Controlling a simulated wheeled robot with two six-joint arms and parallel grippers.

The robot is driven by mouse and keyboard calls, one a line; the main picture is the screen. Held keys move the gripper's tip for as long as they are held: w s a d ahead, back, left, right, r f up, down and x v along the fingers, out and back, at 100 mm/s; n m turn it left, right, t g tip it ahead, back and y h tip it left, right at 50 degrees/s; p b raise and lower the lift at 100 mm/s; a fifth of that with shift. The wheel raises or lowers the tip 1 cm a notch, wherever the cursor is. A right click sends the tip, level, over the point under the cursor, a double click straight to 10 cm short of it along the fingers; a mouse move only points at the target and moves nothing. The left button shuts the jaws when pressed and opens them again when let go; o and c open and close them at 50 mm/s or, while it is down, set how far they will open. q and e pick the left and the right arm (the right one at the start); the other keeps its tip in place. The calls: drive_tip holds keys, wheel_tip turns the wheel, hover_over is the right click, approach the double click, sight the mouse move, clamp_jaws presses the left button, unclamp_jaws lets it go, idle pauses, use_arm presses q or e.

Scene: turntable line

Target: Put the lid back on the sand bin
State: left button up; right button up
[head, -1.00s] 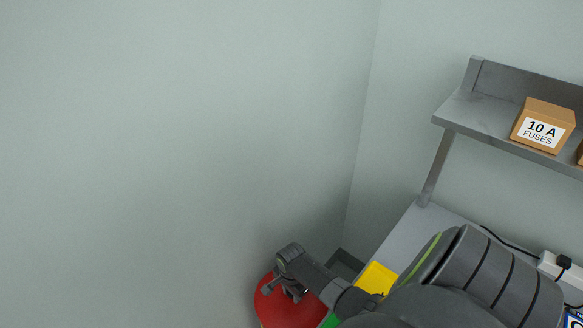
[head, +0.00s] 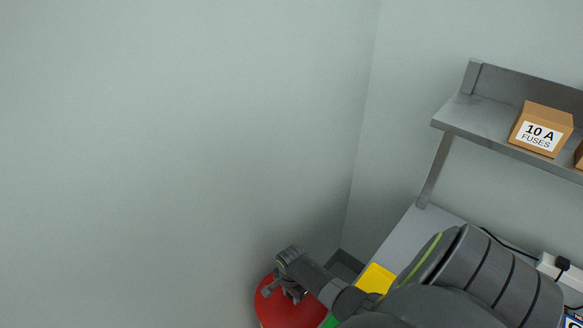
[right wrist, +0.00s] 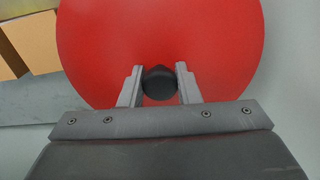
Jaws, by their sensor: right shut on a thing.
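The red round lid (head: 305,314) shows at the bottom of the head view, partly hidden by my right gripper and arm. In the right wrist view the red lid (right wrist: 160,40) fills the upper middle, with a black knob (right wrist: 159,82) at its near part. My right gripper (head: 282,290) is over the lid, and in the right wrist view its two fingers (right wrist: 160,84) are shut on the black knob from both sides. The sand bin's body cannot be made out, so I cannot tell whether the lid rests on it. My left gripper is not in view.
A grey worktop (head: 413,232) runs along the right wall, with a yellow item (head: 376,278) near its edge. A grey shelf (head: 480,118) above it holds a fuse box (head: 541,129). A white power strip (head: 548,266) lies behind my arm. Bare wall fills the left.

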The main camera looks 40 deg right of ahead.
idle(0.3)
drive_tip(key=o, duration=1.7)
wheel_tip(320, 180, up, 7)
drive_tip(key=p, duration=0.8)
clamp_jaws()
idle(0.9)
